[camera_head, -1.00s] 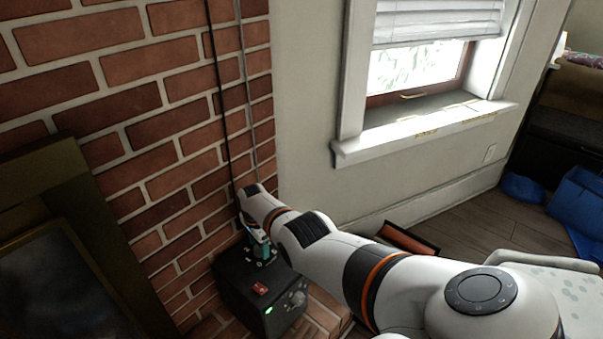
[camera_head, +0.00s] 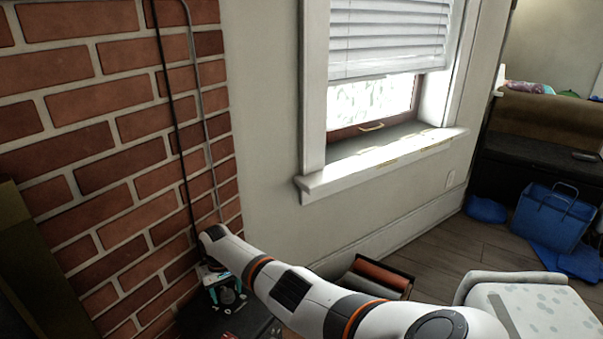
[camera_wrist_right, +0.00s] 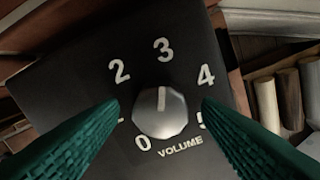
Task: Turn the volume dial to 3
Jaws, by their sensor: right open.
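The volume dial (camera_wrist_right: 160,114) is a silver knob on a black panel (camera_wrist_right: 75,75) with white numbers and the word VOLUME. Its pale pointer line points up, towards the 3 (camera_wrist_right: 163,49). The 1 and 5 are partly hidden by the fingers. My right gripper (camera_wrist_right: 162,106) is open, its two teal ribbed fingertips on either side of the dial with visible gaps. In the head view my right gripper (camera_head: 228,296) is low, over the black box (camera_head: 245,322), which is mostly cut off by the lower edge. My left gripper is not in view.
A brick wall (camera_head: 110,130) with cables stands close left of the gripper. A window sill (camera_head: 385,163) juts out above the arm. A crate-like box (camera_head: 375,278) lies on the floor beyond the arm. A blue bag (camera_head: 553,218) and a pale seat (camera_head: 535,310) are at right.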

